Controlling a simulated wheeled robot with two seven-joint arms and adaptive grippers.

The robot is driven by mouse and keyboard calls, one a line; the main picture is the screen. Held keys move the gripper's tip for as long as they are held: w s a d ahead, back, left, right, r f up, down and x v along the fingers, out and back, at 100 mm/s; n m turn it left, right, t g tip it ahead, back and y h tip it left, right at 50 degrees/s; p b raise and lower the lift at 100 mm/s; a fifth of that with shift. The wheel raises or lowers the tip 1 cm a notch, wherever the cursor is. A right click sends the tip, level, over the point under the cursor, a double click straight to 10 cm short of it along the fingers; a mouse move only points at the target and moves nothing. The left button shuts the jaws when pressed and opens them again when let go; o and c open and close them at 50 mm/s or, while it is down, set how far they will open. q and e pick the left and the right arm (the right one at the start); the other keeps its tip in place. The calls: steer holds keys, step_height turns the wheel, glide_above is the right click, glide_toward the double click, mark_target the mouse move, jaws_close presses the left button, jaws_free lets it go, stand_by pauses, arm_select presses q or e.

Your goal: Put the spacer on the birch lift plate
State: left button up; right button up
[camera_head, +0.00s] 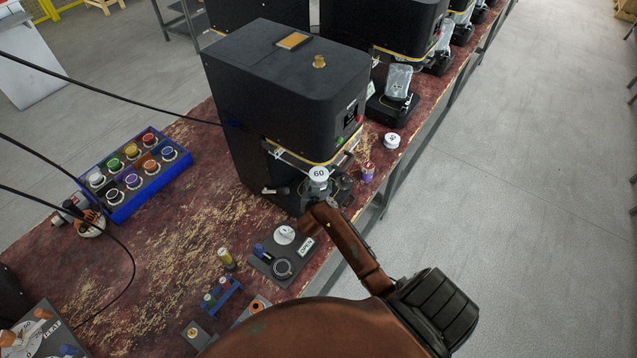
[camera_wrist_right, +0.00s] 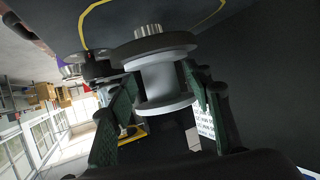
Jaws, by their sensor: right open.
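The spacer (camera_head: 319,174) is a pale, spool-shaped piece with 60 on its white top. It stands upright under the head of the near black seamer (camera_head: 285,95). In the right wrist view the spacer (camera_wrist_right: 163,85) has wide flanges and a narrower neck. One flange appears to rest against a round dark grey plate (camera_wrist_right: 148,46), which looks like the lift plate. My right gripper (camera_head: 328,196) is at the spacer. Its green-padded fingers (camera_wrist_right: 160,92) are open on either side of it. The head view mostly hides the plate. My left gripper is out of view.
A blue tray (camera_head: 122,213) of several coloured knobs lies left on the worn red bench. A dark fixture with an OPEN label (camera_head: 306,247) is in front of the seamer. A purple can (camera_head: 368,172) and a white disc (camera_head: 391,140) stand to the right, near the bench edge.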

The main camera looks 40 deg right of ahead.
steer(key=p+v, duration=0.1)
steer(key=v, duration=1.1)
steer(key=shift+s, duration=0.1)
